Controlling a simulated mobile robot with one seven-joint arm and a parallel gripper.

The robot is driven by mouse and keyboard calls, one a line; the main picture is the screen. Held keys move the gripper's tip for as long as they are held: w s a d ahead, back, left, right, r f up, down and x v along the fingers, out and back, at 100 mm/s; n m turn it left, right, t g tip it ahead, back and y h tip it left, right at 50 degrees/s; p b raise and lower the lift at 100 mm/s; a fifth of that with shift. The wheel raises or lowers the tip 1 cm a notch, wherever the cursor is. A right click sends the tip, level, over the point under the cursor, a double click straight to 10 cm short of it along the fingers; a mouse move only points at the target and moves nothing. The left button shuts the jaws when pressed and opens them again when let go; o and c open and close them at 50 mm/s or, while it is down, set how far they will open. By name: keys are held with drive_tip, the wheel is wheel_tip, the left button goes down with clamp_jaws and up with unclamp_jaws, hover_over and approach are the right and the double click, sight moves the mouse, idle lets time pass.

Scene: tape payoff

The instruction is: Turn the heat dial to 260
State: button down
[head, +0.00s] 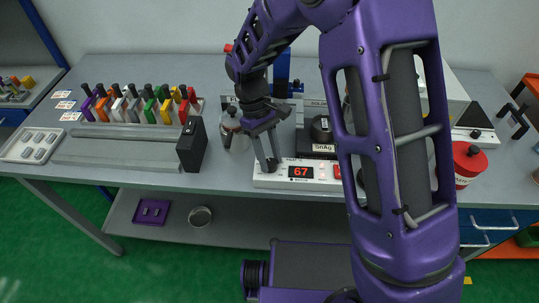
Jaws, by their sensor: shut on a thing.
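The white heater unit (325,184) stands at the bench's front edge, with a red display (301,171) that reads 67. Its dark heat dial (271,167) is at the left end of the front panel. My gripper (267,160) reaches down from above with its fingers at the dial, shut on it. The fingers hide part of the dial, and I cannot make out any scale marks. A red button (337,171) sits right of the display, partly behind my arm.
A dark pot labelled SnAg (322,130) sits on the heater. A glass bottle (232,130) and a black block (192,145) stand left of my gripper. Several coloured-handled tools (140,104) are racked at left.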

idle(0.3)
drive_tip(key=shift+c, duration=2.3)
unclamp_jaws()
drive_tip(key=v, duration=1.7)
drive_tip(key=shift+r, duration=0.15)
